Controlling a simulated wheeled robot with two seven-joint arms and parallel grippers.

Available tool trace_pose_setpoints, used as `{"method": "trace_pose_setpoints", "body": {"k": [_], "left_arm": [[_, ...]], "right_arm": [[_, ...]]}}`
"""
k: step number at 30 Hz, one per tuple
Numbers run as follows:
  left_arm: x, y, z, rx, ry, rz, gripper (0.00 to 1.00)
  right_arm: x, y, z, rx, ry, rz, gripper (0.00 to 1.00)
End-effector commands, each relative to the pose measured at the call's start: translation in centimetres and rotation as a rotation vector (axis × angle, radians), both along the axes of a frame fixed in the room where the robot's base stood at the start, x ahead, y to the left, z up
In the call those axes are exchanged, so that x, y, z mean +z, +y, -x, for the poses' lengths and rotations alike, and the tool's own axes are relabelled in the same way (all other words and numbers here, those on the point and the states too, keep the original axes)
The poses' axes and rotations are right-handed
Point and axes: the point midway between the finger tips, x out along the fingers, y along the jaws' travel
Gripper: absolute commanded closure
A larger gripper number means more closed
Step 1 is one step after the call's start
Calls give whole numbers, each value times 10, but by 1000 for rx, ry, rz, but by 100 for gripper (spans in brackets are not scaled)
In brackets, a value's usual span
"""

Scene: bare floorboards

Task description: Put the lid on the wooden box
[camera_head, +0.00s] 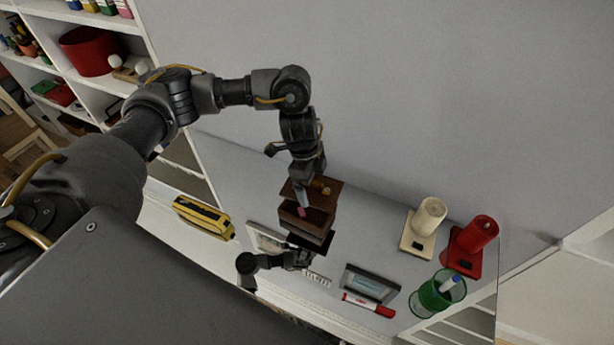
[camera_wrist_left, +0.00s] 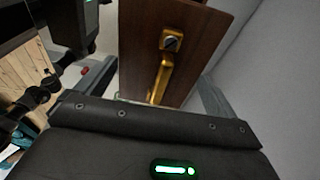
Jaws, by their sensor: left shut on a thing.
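The wooden lid (camera_head: 328,192) is a dark brown board with a gold handle. In the left wrist view the lid (camera_wrist_left: 140,40) stands between my gripper's fingers, its gold handle (camera_wrist_left: 160,80) facing the camera. My left gripper (camera_head: 303,188) is shut on the lid. The wooden box (camera_head: 308,222) is below the lid in the head view, its top open, with a small pink thing (camera_head: 302,211) at its opening. My right gripper (camera_head: 297,258) is dark and small, just below the box; its jaws are too unclear to read. Whether lid and box touch is unclear.
A yellow-and-black case (camera_head: 203,217) lies left of the box. A plain wall is behind.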

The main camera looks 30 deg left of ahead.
Motion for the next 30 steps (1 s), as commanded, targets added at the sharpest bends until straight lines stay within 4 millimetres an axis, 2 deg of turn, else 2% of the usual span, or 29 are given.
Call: {"method": "trace_pose_setpoints", "body": {"k": [1,8,17,23,30], "left_arm": [[-3,3,1,-24,9,-2,38],[-18,10,3,-96,16,-11,38],[-19,11,3,-99,15,-11,38],[-16,11,3,-98,15,-11,38],[-40,11,4,-99,16,-12,38]], "right_arm": [[8,0,0,0,0,0,61],[12,-1,0,1,1,1,61],[12,-3,0,2,1,4,61],[19,-3,0,1,1,3,61],[3,-3,0,1,1,3,61]]}}
